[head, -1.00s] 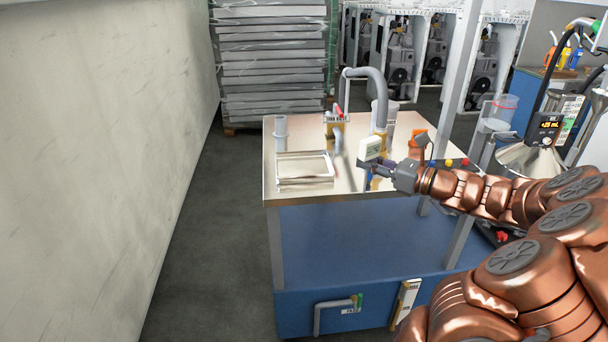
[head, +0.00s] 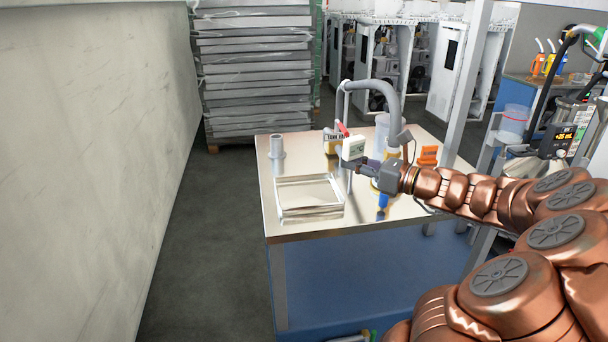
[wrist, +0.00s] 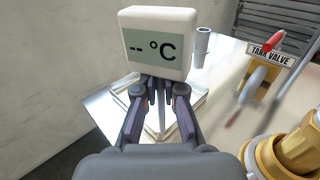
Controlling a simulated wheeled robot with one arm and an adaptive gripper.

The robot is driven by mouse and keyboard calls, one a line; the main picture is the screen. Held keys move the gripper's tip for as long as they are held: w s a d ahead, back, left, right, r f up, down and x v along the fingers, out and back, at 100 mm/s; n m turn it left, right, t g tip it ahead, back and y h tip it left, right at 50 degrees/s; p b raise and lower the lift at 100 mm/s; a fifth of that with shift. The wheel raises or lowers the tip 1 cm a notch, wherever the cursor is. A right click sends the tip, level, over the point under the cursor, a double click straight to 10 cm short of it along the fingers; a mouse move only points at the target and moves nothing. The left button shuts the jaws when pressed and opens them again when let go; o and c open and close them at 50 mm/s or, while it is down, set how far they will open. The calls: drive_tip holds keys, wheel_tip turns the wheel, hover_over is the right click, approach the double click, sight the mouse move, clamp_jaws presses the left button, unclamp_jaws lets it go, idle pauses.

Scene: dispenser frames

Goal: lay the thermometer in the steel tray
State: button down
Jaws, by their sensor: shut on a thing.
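The thermometer is a white block with a grey display reading "-- °C" (wrist: 152,47); in the head view its white body (head: 353,147) stands out at my gripper's tip. My gripper (wrist: 155,88) is shut on the thermometer's lower part, which the fingers partly hide. In the head view my gripper (head: 366,168) is above the table, to the right of the steel tray. The steel tray (head: 312,213) is a shallow, bright, square-rimmed tray on the table's left part and looks empty. In the wrist view it lies below and beyond the fingers, partly covered by them.
A grey cylinder (head: 277,147) stands behind the tray. The tank valve (wrist: 268,62), with a red handle, and a bent grey pipe (head: 385,90) rise at the back of the steel tabletop (head: 290,232). An orange holder (head: 427,155) stands at right. Bare tabletop surrounds the tray.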

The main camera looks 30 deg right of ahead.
drive_tip(key=shift+w+a+f+b, duration=0.1)
drive_tip(key=shift+w+a+f, duration=0.75)
drive_tip(key=shift+w, duration=0.9)
drive_tip(key=shift+w+a+f+b, duration=0.15)
drive_tip(key=shift+w+a+f, duration=0.7)
drive_tip(key=shift+w, duration=0.9)
drive_tip(key=shift+w+a+f+b, duration=0.1)
drive_tip(key=shift+w+a+f, duration=0.75)
drive_tip(key=shift+w, duration=0.9)
drive_tip(key=c, duration=1.3)
unclamp_jaws()
drive_tip(key=shift+a+r, duration=0.2)
drive_tip(key=shift+o, duration=0.2)
drive_tip(key=shift+v, duration=5.95)
